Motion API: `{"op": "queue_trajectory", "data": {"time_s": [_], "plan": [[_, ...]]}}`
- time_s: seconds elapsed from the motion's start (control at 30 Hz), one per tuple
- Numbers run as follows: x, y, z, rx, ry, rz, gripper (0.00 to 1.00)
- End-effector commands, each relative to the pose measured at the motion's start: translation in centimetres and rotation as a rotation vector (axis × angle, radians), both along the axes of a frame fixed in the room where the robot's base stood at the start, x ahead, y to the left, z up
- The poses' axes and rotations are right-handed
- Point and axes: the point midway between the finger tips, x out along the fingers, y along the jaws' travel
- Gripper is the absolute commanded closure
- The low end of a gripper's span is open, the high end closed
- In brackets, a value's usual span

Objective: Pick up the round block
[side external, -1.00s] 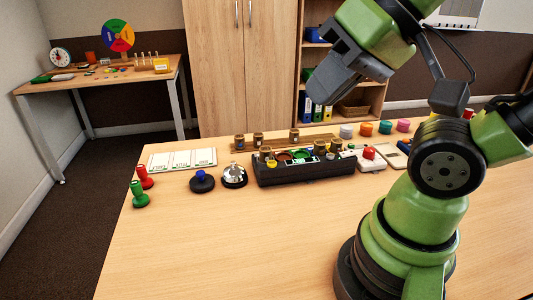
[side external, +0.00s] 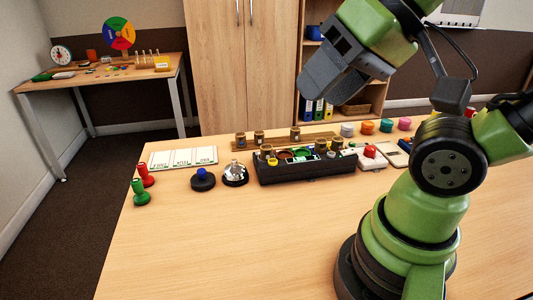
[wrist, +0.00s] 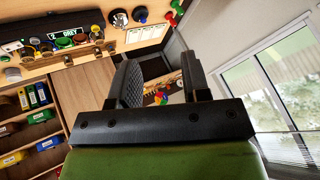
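I cannot tell which piece is the round block. Several wooden round pieces stand on the table: one at the left (side external: 241,141), one beside it (side external: 259,137) and one further right (side external: 295,133), on a wooden strip. More small round pieces sit in and on the black tray (side external: 305,170); that tray also shows upper left in the wrist view (wrist: 20,35). My gripper (side external: 320,92) is high above and behind the tray, apart from everything. In the wrist view its two fingers (wrist: 163,82) are spread, with nothing between them.
A silver bell (side external: 235,173), a blue-topped black button (side external: 203,180), red and green pegs (side external: 141,192) and a white card (side external: 183,158) lie left of the tray. Coloured round pots (side external: 385,126) stand at the back right. The front table (side external: 230,245) is clear.

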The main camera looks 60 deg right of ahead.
Motion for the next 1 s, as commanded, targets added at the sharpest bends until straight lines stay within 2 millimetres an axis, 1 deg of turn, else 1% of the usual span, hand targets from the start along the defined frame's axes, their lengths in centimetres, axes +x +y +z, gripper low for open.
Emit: {"op": "queue_trajectory", "data": {"time_s": [0.27,0.37,0.43,0.47,0.57,0.6,0.73,0.8,0.87,0.9,0.97,1.0], "plan": [[0.0,0.0,0.0,-0.001,0.000,0.000,0.52],[0.7,-0.2,0.3,-0.015,0.013,0.003,0.52],[1.8,-0.6,0.6,-0.036,0.035,0.010,0.52],[2.4,-0.9,0.8,-0.048,0.048,0.013,0.52],[5.3,-2.1,1.2,-0.101,0.103,0.034,0.52],[6.6,-2.7,1.2,-0.123,0.126,0.045,0.52],[10.9,-5.2,0.5,-0.184,0.210,0.085,0.52],[13.1,-6.8,-0.4,-0.212,0.255,0.110,0.52],[14.8,-8.2,-1.5,-0.233,0.295,0.131,0.52],[15.9,-9.3,-2.3,-0.244,0.320,0.147,0.52],[17.4,-10.9,-3.8,-0.258,0.362,0.171,0.52],[18.3,-12.0,-4.9,-0.266,0.387,0.187,0.52]]}}
